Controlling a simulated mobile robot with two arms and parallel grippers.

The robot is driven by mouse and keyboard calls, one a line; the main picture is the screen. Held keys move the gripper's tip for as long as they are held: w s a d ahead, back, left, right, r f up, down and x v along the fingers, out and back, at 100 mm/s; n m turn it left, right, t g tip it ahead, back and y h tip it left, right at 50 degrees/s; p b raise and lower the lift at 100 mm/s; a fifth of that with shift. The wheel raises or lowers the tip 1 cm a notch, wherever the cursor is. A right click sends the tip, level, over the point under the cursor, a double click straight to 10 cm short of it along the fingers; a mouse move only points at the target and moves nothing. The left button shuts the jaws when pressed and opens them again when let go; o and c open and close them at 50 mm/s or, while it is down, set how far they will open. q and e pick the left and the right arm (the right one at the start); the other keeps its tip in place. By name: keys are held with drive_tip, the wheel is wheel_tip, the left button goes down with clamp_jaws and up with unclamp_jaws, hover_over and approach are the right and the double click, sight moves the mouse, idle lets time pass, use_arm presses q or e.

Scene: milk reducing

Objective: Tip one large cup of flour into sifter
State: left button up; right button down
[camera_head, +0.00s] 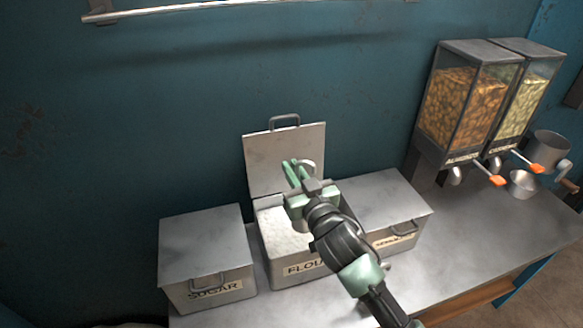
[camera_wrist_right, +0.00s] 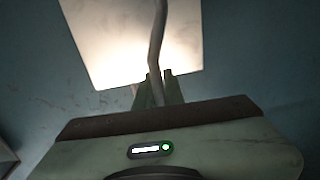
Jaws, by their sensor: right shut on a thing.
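The flour bin (camera_head: 293,275) stands open on the counter, its lid (camera_head: 288,158) raised against the wall and white flour (camera_head: 284,232) inside. My right gripper (camera_head: 298,175) is above the bin, in front of the raised lid. It is shut on a thin grey handle (camera_wrist_right: 157,50), which runs up between the fingers in the right wrist view. A pale curved rim (camera_head: 312,166) shows beside the fingers and may be the cup; its contents cannot be seen. A metal vessel (camera_head: 548,148) at the far right may be the sifter. My left gripper is not in view.
A closed sugar bin (camera_head: 205,250) stands left of the flour and another closed bin (camera_head: 385,205) right of it. Two dispensers (camera_head: 465,100) with orange-tipped levers stand at the right, near a small metal bowl (camera_head: 522,184). The counter front (camera_head: 480,250) is clear.

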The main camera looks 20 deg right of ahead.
wheel_tip(320, 180, down, 14)
drive_tip(key=b, duration=0.9)
drive_tip(key=shift+w, duration=0.2)
drive_tip(key=shift+r, duration=0.2)
idle(1.4)
wheel_tip(320, 180, up, 16)
drive_tip(key=p, duration=1.6)
drive_tip(key=shift+r, duration=0.2)
